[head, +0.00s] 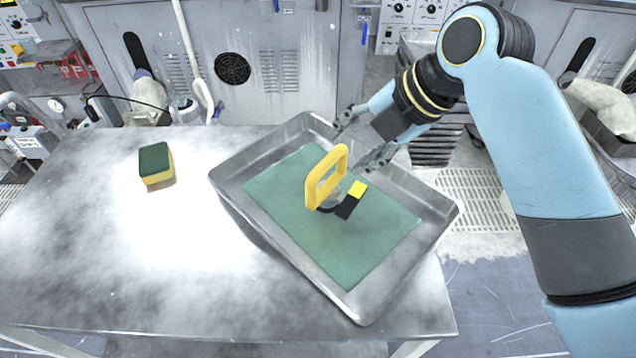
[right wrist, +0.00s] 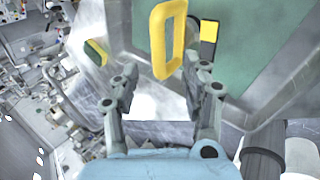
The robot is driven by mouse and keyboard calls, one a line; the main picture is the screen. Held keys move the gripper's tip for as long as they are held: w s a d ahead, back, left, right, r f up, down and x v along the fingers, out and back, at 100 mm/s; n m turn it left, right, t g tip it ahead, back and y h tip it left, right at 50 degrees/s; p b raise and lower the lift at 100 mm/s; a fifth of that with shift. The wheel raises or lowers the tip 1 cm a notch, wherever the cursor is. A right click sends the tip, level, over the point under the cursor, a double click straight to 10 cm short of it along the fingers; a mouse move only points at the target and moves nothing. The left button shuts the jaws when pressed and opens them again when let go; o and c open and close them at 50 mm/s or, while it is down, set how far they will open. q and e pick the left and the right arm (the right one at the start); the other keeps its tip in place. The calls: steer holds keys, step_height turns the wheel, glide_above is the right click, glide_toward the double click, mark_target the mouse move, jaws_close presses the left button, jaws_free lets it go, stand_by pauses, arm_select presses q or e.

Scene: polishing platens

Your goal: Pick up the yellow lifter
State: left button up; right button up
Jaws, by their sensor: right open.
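The yellow lifter (head: 326,178) stands on a green mat (head: 375,245) inside a metal tray (head: 362,308). Its handle is an upright yellow loop, with a black part and a yellow block at its base. My right gripper (head: 357,140) is open and empty, just behind and to the right of the lifter, over the tray's far side. In the right wrist view the lifter's handle (right wrist: 157,45) shows ahead of the two open fingers (right wrist: 163,85), apart from them as far as I can tell. My left gripper is not in view.
The tray lies at an angle on a metal table (head: 110,260), partly over its right side. A green and yellow sponge (head: 155,165) lies on the table at the left. The table's left and front areas are clear. Grey cabinets (head: 300,60) stand behind.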

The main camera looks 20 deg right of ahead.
mark_target(331, 160)
steer(key=shift+x, duration=1.2)
steer(key=shift+w+a+f, duration=0.15)
steer(key=shift+w, duration=0.05)
steer(key=x, duration=0.4)
steer(key=shift+w+a+f, duration=0.1)
steer(key=shift+a+f, duration=0.1)
steer(key=shift+w+f, duration=0.1)
steer(key=shift+f, duration=0.1)
steer(key=shift+c, duration=0.8)
steer(key=c, duration=0.5)
jaws_close()
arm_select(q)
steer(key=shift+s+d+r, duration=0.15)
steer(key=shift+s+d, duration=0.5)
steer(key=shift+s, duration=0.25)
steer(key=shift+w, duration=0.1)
